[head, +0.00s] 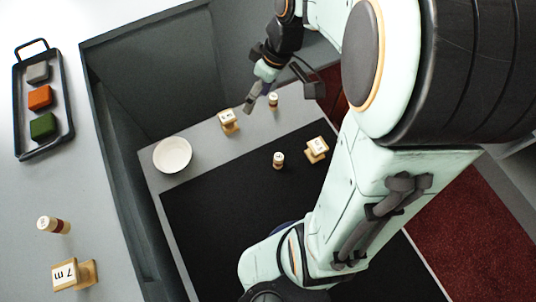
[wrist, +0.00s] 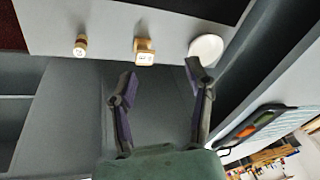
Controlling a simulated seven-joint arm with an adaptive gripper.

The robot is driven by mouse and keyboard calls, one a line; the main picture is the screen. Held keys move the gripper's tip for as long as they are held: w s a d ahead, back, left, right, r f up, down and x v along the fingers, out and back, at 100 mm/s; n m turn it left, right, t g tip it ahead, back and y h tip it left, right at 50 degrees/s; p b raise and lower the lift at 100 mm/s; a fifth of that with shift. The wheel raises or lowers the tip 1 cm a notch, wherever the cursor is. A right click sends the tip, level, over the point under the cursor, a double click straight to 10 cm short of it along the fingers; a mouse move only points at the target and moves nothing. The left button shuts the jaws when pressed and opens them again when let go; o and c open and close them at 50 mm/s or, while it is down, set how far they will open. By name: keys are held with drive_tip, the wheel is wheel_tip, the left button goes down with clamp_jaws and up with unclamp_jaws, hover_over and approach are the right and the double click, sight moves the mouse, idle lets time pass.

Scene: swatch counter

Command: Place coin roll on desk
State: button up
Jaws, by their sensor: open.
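Three small upright rolls show in the head view, and I cannot tell which is the coin roll. One (head: 278,159) stands on the black mat, and one (head: 273,101) on the grey desk (head: 200,140) near my gripper. The last also shows in the wrist view (wrist: 80,46). My gripper (head: 257,97) is open and empty, close to that roll and a labelled wooden stand (head: 229,122). In the wrist view nothing lies between its fingertips (wrist: 158,78); the stand (wrist: 143,51) is beyond them.
A white bowl (head: 172,155) sits at the desk's left corner. Another wooden stand (head: 317,149) is on the black mat (head: 225,215). Much of the mat is bare.

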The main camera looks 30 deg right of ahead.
drive_tip(key=s+a+r+m+h, duration=0.1)
drive_tip(key=s+a+m, duration=0.1)
drive_tip(key=s, duration=0.6)
drive_tip(key=s+a+r+m+g+h, duration=0.1)
drive_tip(key=s+a+m, duration=0.1)
drive_tip(key=s+a, duration=0.2)
drive_tip(key=s, duration=0.3)
drive_tip(key=shift+s+a+m+g, duration=0.2)
drive_tip(key=shift+s+m+g, duration=0.1)
drive_tip(key=shift+s+m, duration=0.1)
drive_tip(key=shift+r, duration=0.1)
